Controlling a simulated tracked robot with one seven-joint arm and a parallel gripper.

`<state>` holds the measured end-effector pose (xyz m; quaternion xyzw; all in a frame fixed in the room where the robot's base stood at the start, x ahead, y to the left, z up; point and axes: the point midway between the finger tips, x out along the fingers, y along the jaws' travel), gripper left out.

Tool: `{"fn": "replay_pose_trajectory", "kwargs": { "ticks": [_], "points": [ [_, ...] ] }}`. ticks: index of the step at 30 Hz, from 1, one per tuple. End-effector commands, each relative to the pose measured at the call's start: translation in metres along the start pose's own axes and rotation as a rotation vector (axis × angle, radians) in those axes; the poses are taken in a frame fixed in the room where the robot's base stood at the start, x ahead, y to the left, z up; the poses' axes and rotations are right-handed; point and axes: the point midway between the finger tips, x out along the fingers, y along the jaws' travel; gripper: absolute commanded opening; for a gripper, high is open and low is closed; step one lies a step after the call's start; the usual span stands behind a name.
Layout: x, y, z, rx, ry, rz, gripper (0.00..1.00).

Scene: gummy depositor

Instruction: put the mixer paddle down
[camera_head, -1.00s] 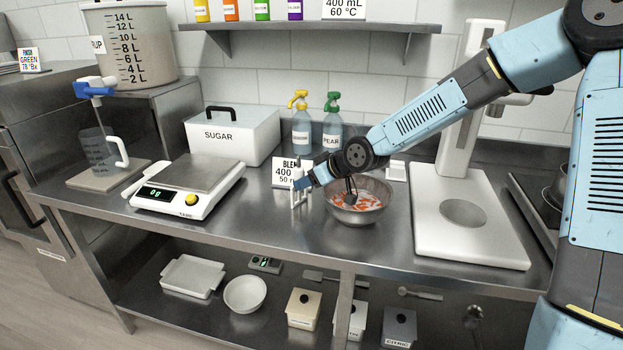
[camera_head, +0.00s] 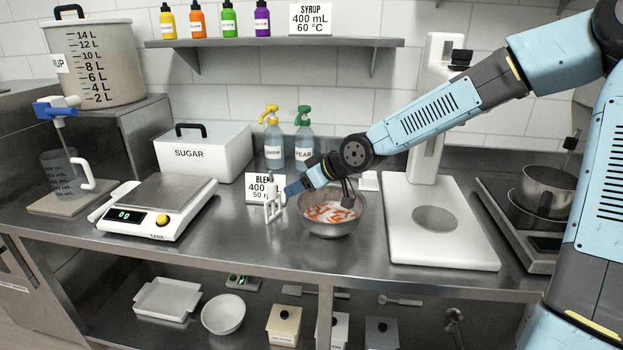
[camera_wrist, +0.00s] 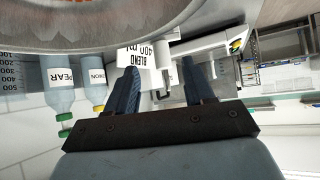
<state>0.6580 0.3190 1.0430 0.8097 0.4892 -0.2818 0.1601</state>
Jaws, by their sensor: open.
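A small white pronged piece (camera_head: 272,207) stands on the steel counter in front of the BLEND card; it looks like the mixer paddle or its holder, but I cannot tell which. My gripper (camera_head: 290,188) is just right of it and slightly above, apart from it. In the wrist view, my gripper (camera_wrist: 162,75) has its two blue fingers spread, with white parts visible between and beyond them. I cannot see anything held. The steel bowl (camera_head: 333,230) with orange and white pieces stands under my wrist; its rim fills the top of the wrist view.
The scale (camera_head: 155,222) and SUGAR box (camera_head: 203,160) stand to the left. Two spray bottles (camera_head: 273,145) stand behind my gripper. A white machine base (camera_head: 440,240) is to the right. Counter in front of the bowl is clear.

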Motion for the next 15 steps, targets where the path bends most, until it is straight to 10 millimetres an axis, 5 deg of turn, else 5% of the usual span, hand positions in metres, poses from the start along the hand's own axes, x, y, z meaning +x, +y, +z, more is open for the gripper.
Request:
{"fn": "replay_pose_trajectory", "kwargs": {
  "ticks": [15],
  "points": [
    [-0.039,0.001,0.000,0.002,0.001,0.000,0.53]
  ]
}}
